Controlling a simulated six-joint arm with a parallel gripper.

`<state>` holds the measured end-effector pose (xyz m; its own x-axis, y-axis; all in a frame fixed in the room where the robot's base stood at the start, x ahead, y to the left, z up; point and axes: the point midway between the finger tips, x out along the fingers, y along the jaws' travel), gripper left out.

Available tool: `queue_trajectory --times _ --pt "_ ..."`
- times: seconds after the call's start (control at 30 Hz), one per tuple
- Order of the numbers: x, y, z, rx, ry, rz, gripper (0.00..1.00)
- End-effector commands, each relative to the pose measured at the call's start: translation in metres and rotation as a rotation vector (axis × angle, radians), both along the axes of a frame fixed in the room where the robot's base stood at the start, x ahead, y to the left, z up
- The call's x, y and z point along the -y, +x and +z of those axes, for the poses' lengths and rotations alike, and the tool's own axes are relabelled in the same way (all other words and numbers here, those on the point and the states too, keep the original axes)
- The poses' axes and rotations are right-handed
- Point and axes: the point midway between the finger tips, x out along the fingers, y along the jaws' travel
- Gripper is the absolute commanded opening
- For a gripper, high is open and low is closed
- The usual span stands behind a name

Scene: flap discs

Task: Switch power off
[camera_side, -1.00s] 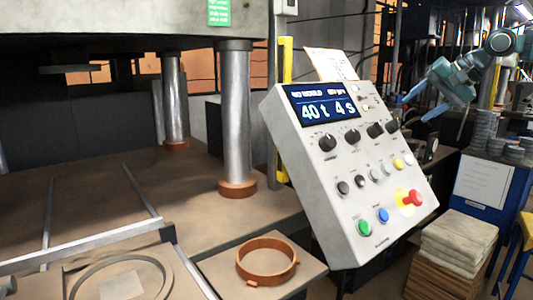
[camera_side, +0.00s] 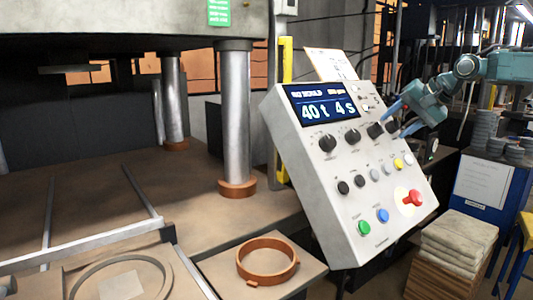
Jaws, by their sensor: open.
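The control panel (camera_side: 350,190) is a tilted light-grey box in the middle of the view. Its lit display (camera_side: 322,108) reads 40 t and 4 s. Several black knobs sit in a row below the display, the rightmost knob (camera_side: 393,127) close to my gripper. My gripper (camera_side: 398,122), with blue fingers, is open and empty at the panel's upper right edge. I cannot tell whether a finger touches the panel or a knob.
A large press with steel columns (camera_side: 236,120) stands at left. A copper-coloured ring (camera_side: 267,260) lies on a plate in front. Stacked cloths (camera_side: 455,240) and a blue cabinet (camera_side: 484,190) with grey disc stacks stand at right. A yellow post (camera_side: 285,100) rises behind the panel.

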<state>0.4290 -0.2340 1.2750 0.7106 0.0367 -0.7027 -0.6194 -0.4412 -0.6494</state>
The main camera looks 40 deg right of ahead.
Motion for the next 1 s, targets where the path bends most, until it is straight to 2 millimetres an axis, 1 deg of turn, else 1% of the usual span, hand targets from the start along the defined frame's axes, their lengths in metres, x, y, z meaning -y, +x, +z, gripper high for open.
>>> queue_trajectory --times 0.03,0.1,0.17,0.2,0.23,0.67,0.87,1.0 --pt "0.0 -0.0001 0.0001 0.0 0.0 0.0 0.46" --pt "0.0001 -0.0001 0.0002 0.0 0.0 0.0 0.32" --pt "0.0001 -0.0002 0.0002 0.0 0.0 0.0 0.2" --pt "0.0001 -0.0002 0.0002 0.0 0.0 0.0 0.12" --pt "0.0001 -0.0002 0.0002 0.0 0.0 0.0 0.07" --pt "-0.0002 -0.0004 0.0004 0.0 -0.041 0.034 0.07" --pt "-0.0005 -0.0003 0.0006 0.0 -0.119 0.099 0.07" --pt "-0.001 -0.0003 0.0007 0.0 -0.2 0.168 0.07"
